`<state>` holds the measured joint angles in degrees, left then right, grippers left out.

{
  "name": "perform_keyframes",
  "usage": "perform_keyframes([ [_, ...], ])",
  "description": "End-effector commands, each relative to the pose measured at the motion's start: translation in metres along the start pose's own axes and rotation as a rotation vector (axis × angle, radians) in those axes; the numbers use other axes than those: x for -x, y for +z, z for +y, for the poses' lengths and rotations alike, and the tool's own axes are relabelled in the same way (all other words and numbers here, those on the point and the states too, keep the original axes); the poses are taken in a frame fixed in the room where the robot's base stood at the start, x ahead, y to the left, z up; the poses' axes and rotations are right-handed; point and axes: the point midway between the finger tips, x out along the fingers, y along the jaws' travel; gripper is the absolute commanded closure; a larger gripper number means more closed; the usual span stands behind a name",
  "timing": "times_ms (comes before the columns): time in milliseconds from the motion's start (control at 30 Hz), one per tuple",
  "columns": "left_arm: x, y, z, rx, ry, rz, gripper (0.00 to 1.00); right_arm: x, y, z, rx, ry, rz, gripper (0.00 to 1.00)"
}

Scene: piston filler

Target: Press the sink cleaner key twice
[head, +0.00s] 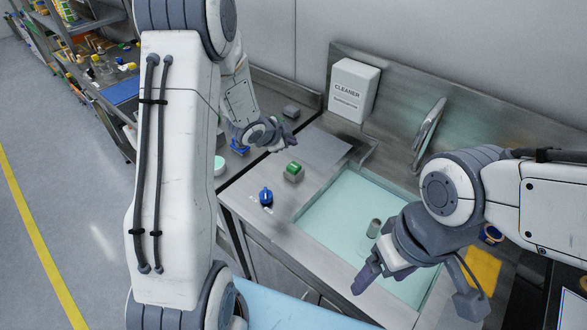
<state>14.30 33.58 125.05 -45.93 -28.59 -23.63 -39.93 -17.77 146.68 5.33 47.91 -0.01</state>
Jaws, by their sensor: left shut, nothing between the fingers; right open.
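A white box marked "CLEANER" (352,90) is fixed to the wall panel behind the sink (325,205). A green button on a small grey block (293,171) stands on the counter at the sink's left edge. A blue knob (266,196) is nearer to me on the same counter. No label shows which is the sink cleaner key. My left gripper (291,134) is shut and empty, above the counter behind the green button and apart from it. My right gripper (362,284) is open and empty over the sink's near side; its fingers overlap in this view.
The sink has a pale green inside and holds a small grey cylinder (374,228). A metal faucet (429,122) rises behind it. A small dark block (291,110) sits at the counter's back. A yellow cloth-like item (484,268) is at the right. Shelves (90,60) stand far left.

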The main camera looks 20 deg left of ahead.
Motion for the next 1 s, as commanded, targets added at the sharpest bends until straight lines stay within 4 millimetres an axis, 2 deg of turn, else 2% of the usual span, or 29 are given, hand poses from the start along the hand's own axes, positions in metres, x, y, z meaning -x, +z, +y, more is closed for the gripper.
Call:
perform_keyframes([
  [33,-0.009,0.007,0.007,0.001,0.000,-0.001,1.00,-0.012,0.001,0.001,0.000,0.000,0.000,0.19],
  [400,-0.044,0.033,0.032,0.002,0.001,-0.001,1.00,-0.059,0.003,0.004,0.000,0.000,0.000,0.19],
  [567,-0.050,0.037,0.036,0.001,0.000,-0.001,1.00,-0.066,0.004,0.005,0.000,0.000,0.000,0.19],
  [1000,-0.049,0.037,0.036,0.001,0.000,-0.001,1.00,-0.065,0.003,0.005,0.000,0.000,0.000,0.19],
])
